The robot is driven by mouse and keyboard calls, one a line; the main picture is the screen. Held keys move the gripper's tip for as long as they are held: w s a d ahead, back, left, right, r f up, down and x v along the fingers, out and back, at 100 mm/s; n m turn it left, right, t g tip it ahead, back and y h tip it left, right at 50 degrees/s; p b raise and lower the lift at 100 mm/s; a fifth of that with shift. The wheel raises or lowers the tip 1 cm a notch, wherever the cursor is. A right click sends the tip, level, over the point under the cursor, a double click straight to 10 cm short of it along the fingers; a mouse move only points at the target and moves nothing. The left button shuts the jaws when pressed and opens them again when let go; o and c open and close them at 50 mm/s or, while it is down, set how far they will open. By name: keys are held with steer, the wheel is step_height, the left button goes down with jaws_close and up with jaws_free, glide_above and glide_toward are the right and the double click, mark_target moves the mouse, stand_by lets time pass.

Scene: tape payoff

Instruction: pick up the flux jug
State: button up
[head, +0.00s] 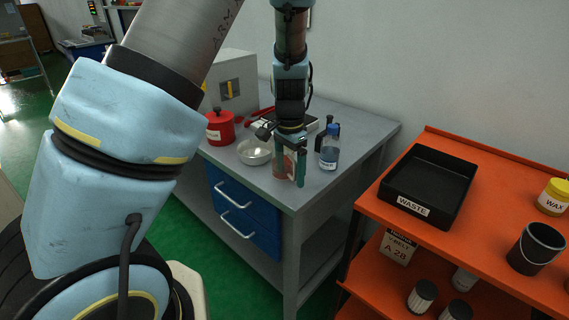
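My gripper (289,169) points down over the front right corner of the grey bench. Its green fingers stand apart, on either side of a clear container with reddish-brown contents (284,172), which may be the flux jug. The fingers and wrist hide much of it. I cannot tell whether the fingers touch it or whether it rests on the bench. A clear bottle with blue contents and a white label (329,153) stands just right of the gripper. A red can with a white label (219,128) stands farther left. The labels are too small to read.
The grey bench (358,125) also holds a metal bowl (254,153), close left of the gripper, and a grey box (232,84) behind. An orange shelf (471,250) at right carries a black WASTE tray (430,185), a black bucket (535,247) and a yellow-lidded jar (554,197).

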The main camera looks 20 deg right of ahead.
jaws_close()
stand_by(0.5)
